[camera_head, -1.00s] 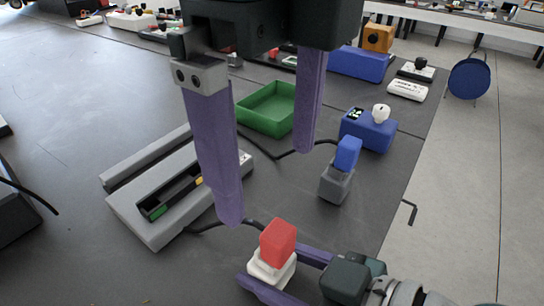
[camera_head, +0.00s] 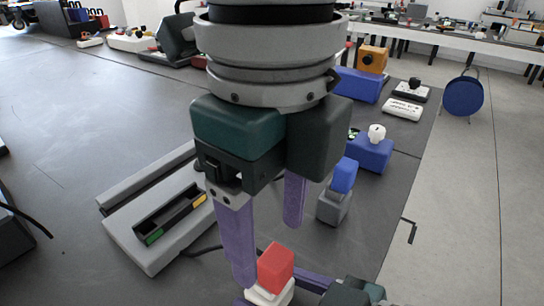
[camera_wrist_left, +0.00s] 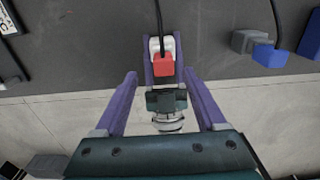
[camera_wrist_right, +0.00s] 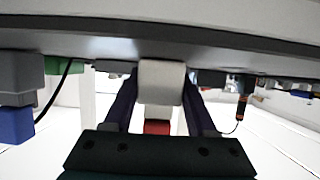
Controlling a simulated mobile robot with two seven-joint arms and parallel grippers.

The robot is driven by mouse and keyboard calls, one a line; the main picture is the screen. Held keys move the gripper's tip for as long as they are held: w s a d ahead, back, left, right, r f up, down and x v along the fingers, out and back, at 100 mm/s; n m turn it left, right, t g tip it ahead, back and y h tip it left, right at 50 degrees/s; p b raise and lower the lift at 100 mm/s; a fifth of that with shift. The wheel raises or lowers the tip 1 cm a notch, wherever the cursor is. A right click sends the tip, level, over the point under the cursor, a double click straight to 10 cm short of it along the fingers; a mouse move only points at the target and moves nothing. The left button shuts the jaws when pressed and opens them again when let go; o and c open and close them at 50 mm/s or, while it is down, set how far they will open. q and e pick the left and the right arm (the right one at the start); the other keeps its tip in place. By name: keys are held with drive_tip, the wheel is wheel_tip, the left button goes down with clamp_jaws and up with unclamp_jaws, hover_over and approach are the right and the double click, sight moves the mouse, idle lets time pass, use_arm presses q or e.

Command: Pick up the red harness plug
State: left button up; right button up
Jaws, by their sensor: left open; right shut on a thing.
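The red harness plug (camera_head: 275,267) sits on a white base (camera_head: 285,295) at the bottom of the head view. My right gripper (camera_wrist_right: 160,95) is shut on that white base (camera_wrist_right: 162,82), with the red plug showing beyond it in the right wrist view (camera_wrist_right: 157,127). My left gripper (camera_head: 269,246) is open, fingers pointing down. One finger overlaps the plug's left edge in the head view. In the left wrist view the plug (camera_wrist_left: 163,65) lies between and ahead of the open fingers, with clear gaps on both sides. I see no contact.
A grey housing (camera_head: 165,222) with a slot lies on the dark table at left, a cable beside it. A grey block (camera_head: 332,207) with a blue plug (camera_head: 345,176) and a blue box (camera_head: 370,152) stand at right. The left table area is bare.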

sight(275, 256)
use_arm(q)
drive_tip(key=f, duration=0.4)
drive_tip(key=shift+w+d+f, duration=0.15)
drive_tip(key=shift+w+f, duration=0.05)
drive_tip(key=shift+f, duration=0.2)
clamp_jaws()
